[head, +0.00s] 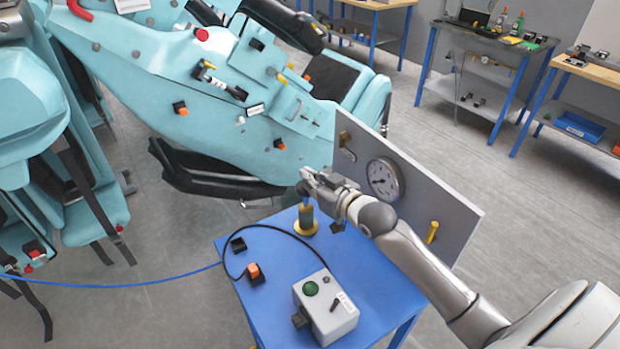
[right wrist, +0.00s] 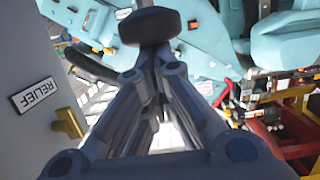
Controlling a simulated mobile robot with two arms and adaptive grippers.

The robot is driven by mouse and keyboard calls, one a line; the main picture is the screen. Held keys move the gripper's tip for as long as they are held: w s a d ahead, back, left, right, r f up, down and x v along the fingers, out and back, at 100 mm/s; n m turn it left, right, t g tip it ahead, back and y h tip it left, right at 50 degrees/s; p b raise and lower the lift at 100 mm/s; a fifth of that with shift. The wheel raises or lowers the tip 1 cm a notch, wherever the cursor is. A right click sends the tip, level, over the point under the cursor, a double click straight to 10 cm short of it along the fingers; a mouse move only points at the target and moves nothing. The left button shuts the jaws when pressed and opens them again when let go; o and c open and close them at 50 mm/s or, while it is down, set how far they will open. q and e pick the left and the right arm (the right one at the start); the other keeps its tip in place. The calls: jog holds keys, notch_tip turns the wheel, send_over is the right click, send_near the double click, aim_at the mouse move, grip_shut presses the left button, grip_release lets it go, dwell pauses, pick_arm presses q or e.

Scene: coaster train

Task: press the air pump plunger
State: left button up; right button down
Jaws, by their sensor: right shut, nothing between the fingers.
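The air pump (head: 306,224) stands upright on the blue table, with a yellow base and a narrow body. My right gripper (head: 308,181) is shut and empty at the pump's top, in front of the grey panel. It hides the plunger in the head view, and I cannot tell whether they touch. In the right wrist view the right gripper's fingers (right wrist: 153,62) are closed together. A dark rounded knob (right wrist: 150,26), perhaps the plunger's top, shows at their tips. My left gripper is not in view.
The grey panel (head: 455,215) bears a round gauge (head: 384,179) and yellow handles. A RELIEF label (right wrist: 34,96) shows in the right wrist view. A control box (head: 325,305) with a green button and a cable sits on the blue table (head: 375,275). Turquoise coaster cars (head: 150,90) stand behind.

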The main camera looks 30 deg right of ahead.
notch_tip(320, 180, down, 5)
jog(key=shift+s+f+b, duration=0.1)
jog(key=shift+b, duration=0.55)
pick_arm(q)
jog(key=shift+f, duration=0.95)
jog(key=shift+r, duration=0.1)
pick_arm(e)
jog(key=shift+r+p, duration=0.7)
notch_tip(320, 180, up, 3)
jog(key=p, duration=0.3)
jog(key=shift+r, duration=0.2)
jog(key=s+b, duration=0.1)
pick_arm(q)
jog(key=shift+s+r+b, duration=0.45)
jog(key=shift+b, duration=0.7)
pick_arm(e)
send_near(310, 195)
jog(key=shift+w+d+r, duration=0.1)
jog(key=shift+w+r, duration=0.05)
jog(key=shift+r, duration=0.75)
jog(key=shift+w+d+r, duration=0.1)
jog(key=shift+w+r, duration=0.05)
jog(key=shift+r, duration=0.75)
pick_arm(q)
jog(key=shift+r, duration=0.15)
pick_arm(e)
jog(key=shift+a+r, duration=0.1)
jog(key=shift+a, duration=0.05)
